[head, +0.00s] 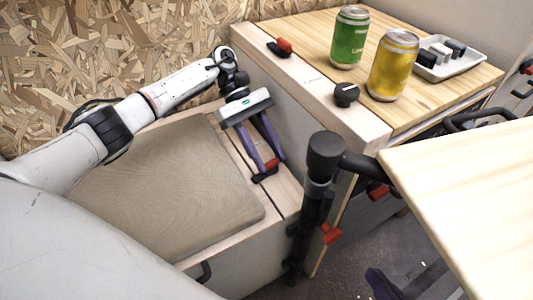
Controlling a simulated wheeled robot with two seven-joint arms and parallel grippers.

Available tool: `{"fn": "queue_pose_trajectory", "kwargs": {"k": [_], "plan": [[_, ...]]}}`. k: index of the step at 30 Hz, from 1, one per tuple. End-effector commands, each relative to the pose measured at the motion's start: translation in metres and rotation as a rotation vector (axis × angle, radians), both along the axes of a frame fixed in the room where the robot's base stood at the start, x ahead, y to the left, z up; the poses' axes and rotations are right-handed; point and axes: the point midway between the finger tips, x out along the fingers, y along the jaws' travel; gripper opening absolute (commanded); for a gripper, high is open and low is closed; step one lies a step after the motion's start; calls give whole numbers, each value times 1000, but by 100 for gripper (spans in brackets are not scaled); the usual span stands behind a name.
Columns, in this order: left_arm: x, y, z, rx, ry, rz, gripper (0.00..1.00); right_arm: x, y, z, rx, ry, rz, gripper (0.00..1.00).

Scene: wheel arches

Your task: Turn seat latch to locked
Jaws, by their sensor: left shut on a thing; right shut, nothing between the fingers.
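The seat latch, with a red handle (271,165) on a black base, sits on the pale wooden strip beside the tan seat cushion (165,180). My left gripper (269,166) reaches down to it from above, its two purple fingers on either side of the red handle and shut on it. The fingers hide part of the handle, and I cannot read its exact angle. Of my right gripper (382,284) only a purple part shows at the bottom edge, low over the floor. It is shut, and nothing is seen in it.
A wooden counter holds a green can (349,37), a yellow can (392,66), a black knob (346,94), another red latch (283,46) and a white tray (453,60). A black post (322,160) stands right of the seat, joined to a pale tabletop (470,190).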

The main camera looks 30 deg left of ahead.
Motion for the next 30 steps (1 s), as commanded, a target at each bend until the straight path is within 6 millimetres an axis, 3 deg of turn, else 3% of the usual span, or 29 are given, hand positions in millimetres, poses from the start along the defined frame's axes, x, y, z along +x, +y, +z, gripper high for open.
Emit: {"fn": "queue_pose_trajectory", "kwargs": {"k": [18, 19, 22, 30], "plan": [[0, -1, -2, 2, -1, -45, 14, 0, 0, -1, 0, 1, 0, 0], [0, -1, -2, 3, -1, -45, 38, 0, 0, -1, 0, 1, 0, 0], [0, -1, -2, 2, -1, -45, 54, 0, 0, -1, 0, 1, 0, 0], [1, 0, -1, 1, 0, -44, 55, 0, 0, -1, 0, 1, 0, 0]]}}
